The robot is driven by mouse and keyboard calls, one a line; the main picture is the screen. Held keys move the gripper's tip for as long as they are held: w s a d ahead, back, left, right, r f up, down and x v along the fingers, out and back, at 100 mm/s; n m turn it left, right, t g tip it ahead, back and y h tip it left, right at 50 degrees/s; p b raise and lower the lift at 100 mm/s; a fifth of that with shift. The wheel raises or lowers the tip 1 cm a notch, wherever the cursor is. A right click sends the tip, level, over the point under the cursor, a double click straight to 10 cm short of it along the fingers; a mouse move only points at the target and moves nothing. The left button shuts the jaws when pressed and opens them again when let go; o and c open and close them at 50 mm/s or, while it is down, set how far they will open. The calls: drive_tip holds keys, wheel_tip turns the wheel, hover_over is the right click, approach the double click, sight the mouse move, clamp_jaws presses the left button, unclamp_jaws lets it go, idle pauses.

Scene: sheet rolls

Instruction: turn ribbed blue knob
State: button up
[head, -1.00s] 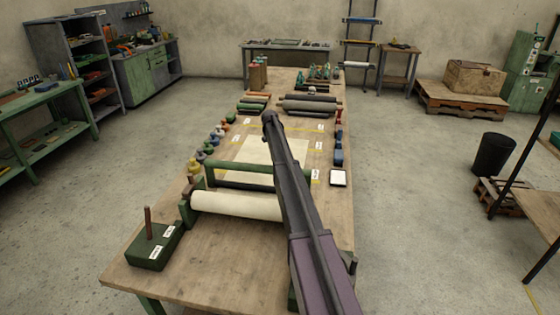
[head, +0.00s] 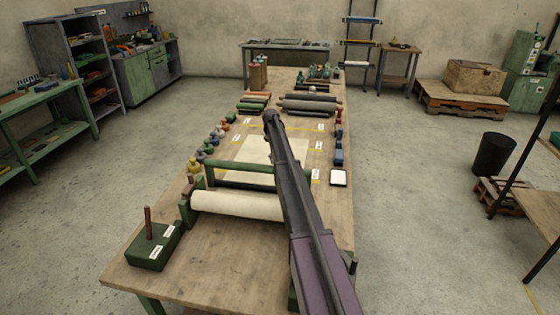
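Several small knob-like items in different colours line the left edge of the long wooden table (head: 240,280); a bluish one (head: 215,136) is among them. Blue pieces (head: 339,150) also sit at the table's right edge. All are too small to tell which is ribbed. My dark arm reaches up over the table from the lower right, and its far visible end is above the pale sheet (head: 255,150). My gripper cannot be made out; it is hidden behind or beyond the arm.
A white roll (head: 235,204) lies in a green frame in front of the sheet. A green block with an upright peg (head: 152,250) stands at the near left corner. Grey rolls (head: 308,103) lie farther back. A white-topped pad (head: 338,177) is at the right edge.

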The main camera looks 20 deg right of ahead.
drive_tip(key=shift+n, duration=0.5)
